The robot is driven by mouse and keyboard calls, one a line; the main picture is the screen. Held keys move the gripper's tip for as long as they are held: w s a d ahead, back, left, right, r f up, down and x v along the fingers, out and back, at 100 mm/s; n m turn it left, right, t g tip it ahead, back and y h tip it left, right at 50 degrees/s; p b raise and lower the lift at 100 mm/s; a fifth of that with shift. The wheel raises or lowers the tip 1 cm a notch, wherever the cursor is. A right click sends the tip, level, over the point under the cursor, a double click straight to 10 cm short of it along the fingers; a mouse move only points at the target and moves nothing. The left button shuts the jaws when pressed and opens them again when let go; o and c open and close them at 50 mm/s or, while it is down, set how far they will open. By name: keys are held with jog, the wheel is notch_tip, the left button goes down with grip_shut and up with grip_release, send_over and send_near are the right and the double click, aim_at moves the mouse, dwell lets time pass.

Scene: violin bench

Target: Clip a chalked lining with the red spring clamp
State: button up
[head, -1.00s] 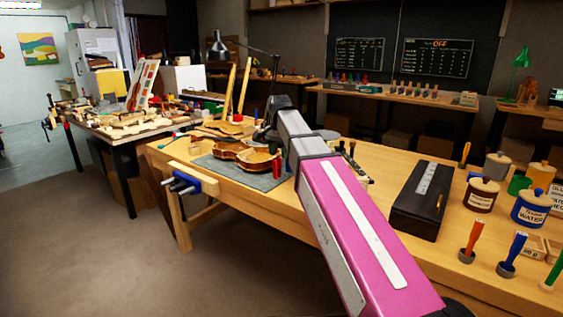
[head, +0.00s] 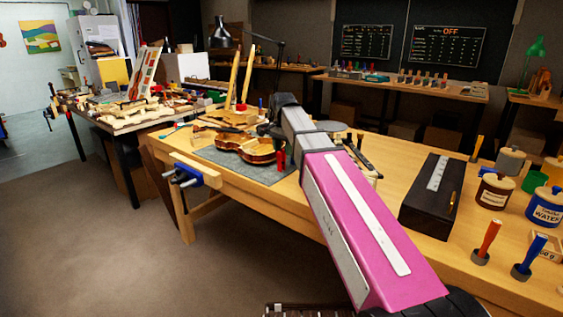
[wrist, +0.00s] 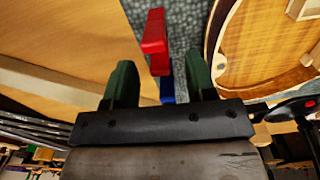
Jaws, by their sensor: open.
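The red spring clamp (wrist: 155,38) shows in the wrist view between my gripper's two dark green fingers. It also shows in the head view as a small upright red shape (head: 281,160) at the mat's right edge. My gripper (wrist: 160,66) is open, with the fingers either side of the clamp and no visible grip on it. A blue part (wrist: 167,88) lies just below the red; I cannot tell if it belongs to the clamp. The open violin body (head: 246,151) lies on the grey mat (head: 276,178); its curved rim (wrist: 226,40) is right of the fingers. Chalk marks cannot be made out.
A blue vise (head: 193,173) is on the bench's front edge. Right of my arm are a dark box (head: 425,215), a brown jar (head: 493,192), a blue water jar (head: 546,207) and upright-handled tools (head: 487,240). A black desk lamp (head: 221,36) stands behind. Floor at front left is clear.

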aim_at(281, 161)
notch_tip(281, 161, down, 4)
jog(key=shift+f, duration=0.1)
grip_shut()
dwell(0.4)
